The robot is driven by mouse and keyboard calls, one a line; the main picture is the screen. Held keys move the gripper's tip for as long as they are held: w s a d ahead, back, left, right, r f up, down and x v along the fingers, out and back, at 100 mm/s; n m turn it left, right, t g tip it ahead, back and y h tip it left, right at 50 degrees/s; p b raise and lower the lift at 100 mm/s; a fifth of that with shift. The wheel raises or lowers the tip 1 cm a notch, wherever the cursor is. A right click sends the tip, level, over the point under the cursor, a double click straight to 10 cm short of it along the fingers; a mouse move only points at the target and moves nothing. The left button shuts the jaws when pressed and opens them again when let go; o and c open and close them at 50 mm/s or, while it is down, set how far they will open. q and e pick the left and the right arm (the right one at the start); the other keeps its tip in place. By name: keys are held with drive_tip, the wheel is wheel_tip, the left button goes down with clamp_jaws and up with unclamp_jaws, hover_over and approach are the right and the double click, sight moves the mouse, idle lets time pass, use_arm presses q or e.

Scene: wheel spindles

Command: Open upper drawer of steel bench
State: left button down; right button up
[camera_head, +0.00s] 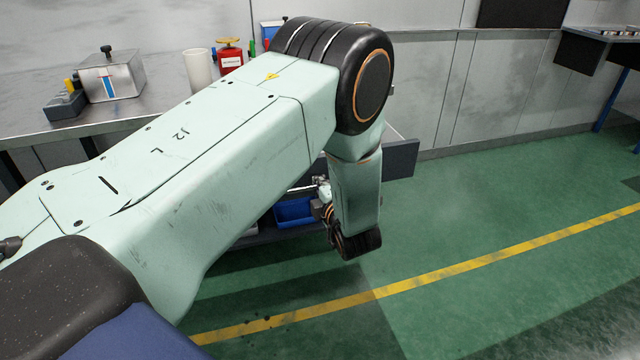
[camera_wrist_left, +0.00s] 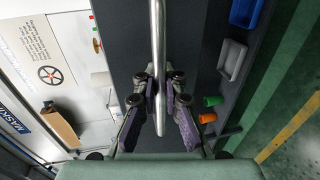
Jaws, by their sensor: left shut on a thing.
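The steel bench (camera_head: 150,105) stands at the left and middle of the head view, largely covered by my left arm. The dark front of its upper drawer (camera_head: 402,160) shows right of my forearm, standing out from the bench. In the left wrist view this drawer front (camera_wrist_left: 120,45) has a long metal bar handle (camera_wrist_left: 158,40). My left gripper (camera_wrist_left: 159,103) is shut around that handle, fingers on both sides. In the head view the left gripper (camera_head: 322,188) is mostly hidden behind my wrist. My right gripper is not visible.
Below the drawer are a blue bin (camera_wrist_left: 246,12), a grey bin (camera_wrist_left: 232,60) and green and orange cylinders. Green floor right of the bench is clear.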

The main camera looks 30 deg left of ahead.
use_arm(q)
drive_tip(key=shift+w+r, duration=0.25)
drive_tip(key=shift+w, duration=0.05)
drive_tip(key=c, duration=1.7)
unclamp_jaws()
drive_tip(key=shift+o, duration=1.3)
drive_tip(key=shift+s+a+f, duration=0.1)
drive_tip(key=shift+f, duration=0.05)
drive_tip(key=v, duration=0.7)
drive_tip(key=shift+s, duration=0.2)
